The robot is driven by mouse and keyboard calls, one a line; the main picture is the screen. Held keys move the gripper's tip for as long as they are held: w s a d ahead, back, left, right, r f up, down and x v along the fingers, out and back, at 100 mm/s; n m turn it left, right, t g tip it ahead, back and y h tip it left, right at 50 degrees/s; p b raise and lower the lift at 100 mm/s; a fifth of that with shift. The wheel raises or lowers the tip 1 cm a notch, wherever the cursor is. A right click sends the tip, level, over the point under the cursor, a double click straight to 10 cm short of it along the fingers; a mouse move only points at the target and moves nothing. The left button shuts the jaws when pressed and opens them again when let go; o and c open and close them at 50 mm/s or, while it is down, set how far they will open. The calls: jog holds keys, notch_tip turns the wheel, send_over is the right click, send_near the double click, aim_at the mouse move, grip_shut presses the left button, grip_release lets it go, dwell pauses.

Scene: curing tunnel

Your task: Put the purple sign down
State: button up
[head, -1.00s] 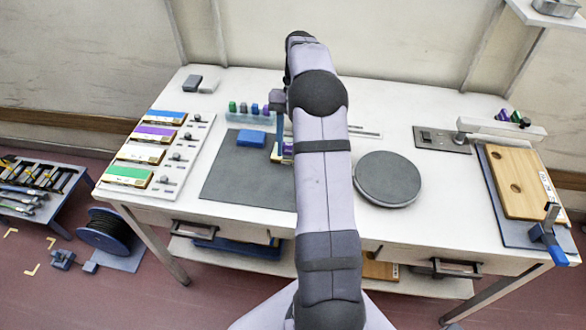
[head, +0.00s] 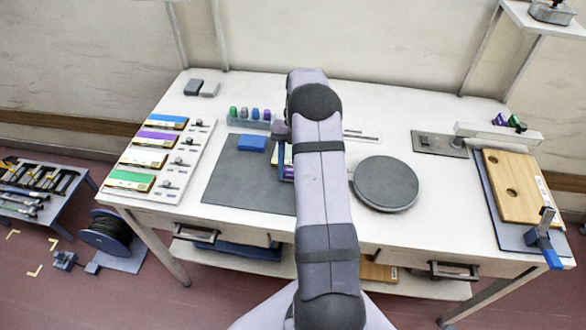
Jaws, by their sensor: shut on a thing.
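A purple sign (head: 288,172) shows as a small white and purple sliver at the left edge of my arm, over or on the right part of the dark grey mat (head: 240,180). My gripper (head: 283,165) is shut on it; one blue finger shows, and my arm hides the rest. I cannot tell whether the sign touches the mat.
A blue block (head: 252,142) lies on the mat's back part. A white board (head: 190,150) with several coloured label blocks, one purple, lies at left. A round dark plate (head: 386,183) is right of my arm. A wooden board (head: 517,185) lies at far right.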

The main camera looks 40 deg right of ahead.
jog(key=o, duration=1)
jog(key=shift+f, duration=0.1)
jog(key=shift+b+v, duration=0.7)
jog(key=shift+v, duration=5.4)
jog(key=shift+a, duration=0.1)
